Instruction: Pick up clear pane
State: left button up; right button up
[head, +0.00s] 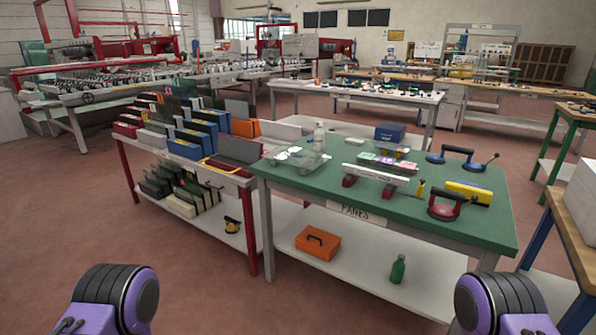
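A clear, see-through piece (297,157) lies at the left end of the green-topped table (320,190), beside a clear bottle (318,136). It looks like the clear pane, but it is small and its edges are hard to make out. The table carries a label reading "PANES" on its front edge. Purple and black parts of my two arms show at the bottom left and bottom right corners. Neither gripper shows, so I cannot see their fingers or anything in them.
Suction cups with dark handles (452,204) and a yellow block (468,193) lie on the table's right side. A white bar (375,173) rests on red blocks near the middle. A rack of coloured panels (190,140) adjoins the left. Red floor is open in front.

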aim_at(303, 158)
jog(key=u, duration=1.05)
jog(key=i, duration=2.35)
jog(key=z, duration=1.25)
jog(key=i, duration=0.75)
jog(key=z, duration=0.8)
